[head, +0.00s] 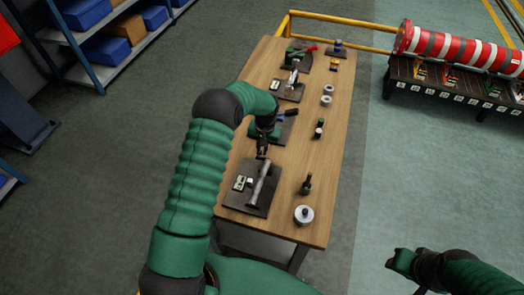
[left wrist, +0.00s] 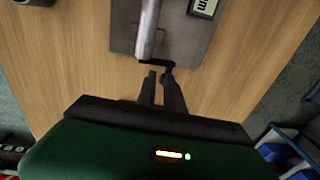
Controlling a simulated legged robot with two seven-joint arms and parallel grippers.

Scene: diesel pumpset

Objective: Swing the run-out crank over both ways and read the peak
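The run-out fixture is a dark plate (head: 240,199) with a silver shaft (head: 261,187) lying along it, at the near end of the table. A small black crank (left wrist: 158,64) sticks out at the shaft's end in the left wrist view. A pale display (left wrist: 203,6) marked "mm" sits on the plate; its reading is cut off. My left gripper (head: 262,152) is over the far edge of this plate. In the left wrist view its fingers (left wrist: 160,74) are slightly apart, tips close to the crank; contact cannot be told. My right gripper (head: 395,261) is off the table, its fingers unclear.
The wooden table (head: 336,150) holds more dark plates with fixtures along its left side, and small cylindrical parts on the right. A round metal part (head: 304,214) stands at the near right. A striped red roll (head: 455,47) and yellow rail (head: 350,21) lie beyond.

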